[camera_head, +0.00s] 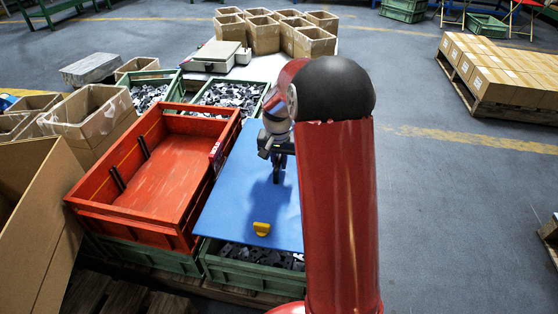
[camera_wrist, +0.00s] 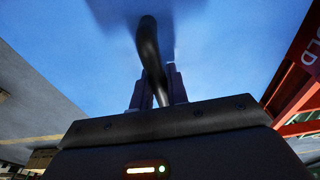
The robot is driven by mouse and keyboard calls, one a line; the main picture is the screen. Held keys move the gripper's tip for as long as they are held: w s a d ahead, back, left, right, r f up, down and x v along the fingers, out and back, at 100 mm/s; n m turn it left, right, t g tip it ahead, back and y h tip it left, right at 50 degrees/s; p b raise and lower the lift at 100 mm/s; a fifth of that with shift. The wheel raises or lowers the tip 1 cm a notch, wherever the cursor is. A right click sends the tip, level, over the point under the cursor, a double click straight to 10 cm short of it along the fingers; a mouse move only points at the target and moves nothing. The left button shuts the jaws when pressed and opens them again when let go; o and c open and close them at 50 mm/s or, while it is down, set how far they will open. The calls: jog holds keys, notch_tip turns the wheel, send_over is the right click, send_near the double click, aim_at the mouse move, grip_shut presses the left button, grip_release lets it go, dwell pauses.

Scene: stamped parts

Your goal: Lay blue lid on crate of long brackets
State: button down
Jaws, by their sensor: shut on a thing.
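The blue lid (camera_head: 232,190) is a flat panel with a yellow grip (camera_head: 262,228) near its front edge. My gripper (camera_head: 277,172) is shut on the lid's dark curved handle (camera_wrist: 149,45), which stands between the fingers (camera_wrist: 158,92) in the wrist view. The lid is over a green crate (camera_head: 250,279) of dark stamped parts, which show along its front beyond the lid's edge. I cannot tell whether the lid touches the crate, or whether these parts are the long brackets. My red arm hides the lid's right side.
An empty red crate (camera_head: 128,219) stands on a green crate just left of the lid. Green crates of dark parts (camera_head: 232,95) stand behind. Cardboard boxes (camera_head: 93,117) are at left and back. A loaded pallet (camera_head: 500,108) stands far right; the floor between is clear.

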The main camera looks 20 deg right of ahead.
dwell(0.5)
jog(key=shift+f+b, duration=1.85)
jog(key=shift+f, duration=1.1)
jog(key=shift+f+b, duration=1.45)
jog(key=shift+f, duration=1.1)
jog(key=c, duration=1.3)
grip_release()
jog(key=shift+s+a+r+p, duration=0.15)
jog(key=shift+r+p, duration=0.15)
jog(key=shift+r, duration=1)
jog(key=shift+s+r+p, duration=0.1)
jog(key=shift+r+p, duration=0.15)
jog(key=shift+r, duration=1.05)
jog(key=shift+s+a+r+p, duration=0.15)
jog(key=shift+r+p, duration=0.15)
jog(key=shift+r, duration=1)
